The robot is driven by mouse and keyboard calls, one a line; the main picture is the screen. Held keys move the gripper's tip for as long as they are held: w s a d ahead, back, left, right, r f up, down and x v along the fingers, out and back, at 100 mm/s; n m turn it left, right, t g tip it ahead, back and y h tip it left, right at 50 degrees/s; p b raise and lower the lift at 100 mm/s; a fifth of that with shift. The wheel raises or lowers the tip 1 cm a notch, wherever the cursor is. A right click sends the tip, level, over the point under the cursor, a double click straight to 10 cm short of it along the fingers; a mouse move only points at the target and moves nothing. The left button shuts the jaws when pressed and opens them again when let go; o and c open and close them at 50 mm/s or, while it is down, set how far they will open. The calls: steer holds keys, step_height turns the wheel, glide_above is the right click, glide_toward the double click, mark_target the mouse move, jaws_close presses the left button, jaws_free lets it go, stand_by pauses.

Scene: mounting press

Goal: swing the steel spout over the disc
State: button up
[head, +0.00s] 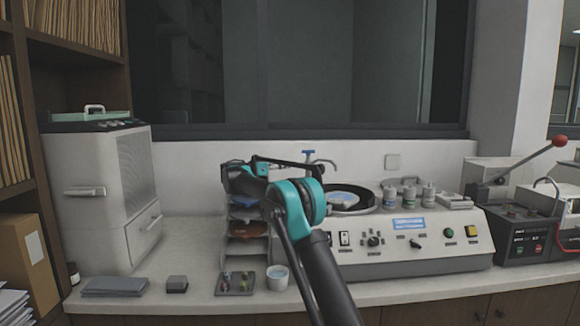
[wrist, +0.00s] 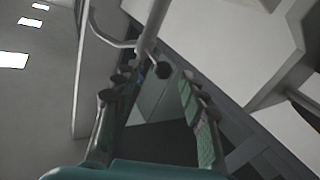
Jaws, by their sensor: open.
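The steel spout (head: 326,162) is a thin curved tube at the back of the grey machine, beside a blue tap-like handle (head: 308,153). The black disc (head: 350,199) with a pale blue centre lies on the machine's round platter, partly hidden by my arm. My gripper (head: 308,165) reaches in behind my elbow, close to the spout. In the wrist view my gripper (wrist: 160,78) is open, with its fingers spread on either side of a steel tube (wrist: 152,30) with a dark round end. Whether a finger touches it, I cannot tell.
Several small capped jars (head: 409,195) stand on the machine right of the disc. A rack of dark trays (head: 247,228) stands left of it, with a white cup (head: 278,277) in front. A red-knobbed lever (head: 559,140) rises at the right. The left counter has free room.

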steer(key=v, duration=0.8)
steer(key=shift+a, duration=0.15)
steer(key=shift+c, duration=0.2)
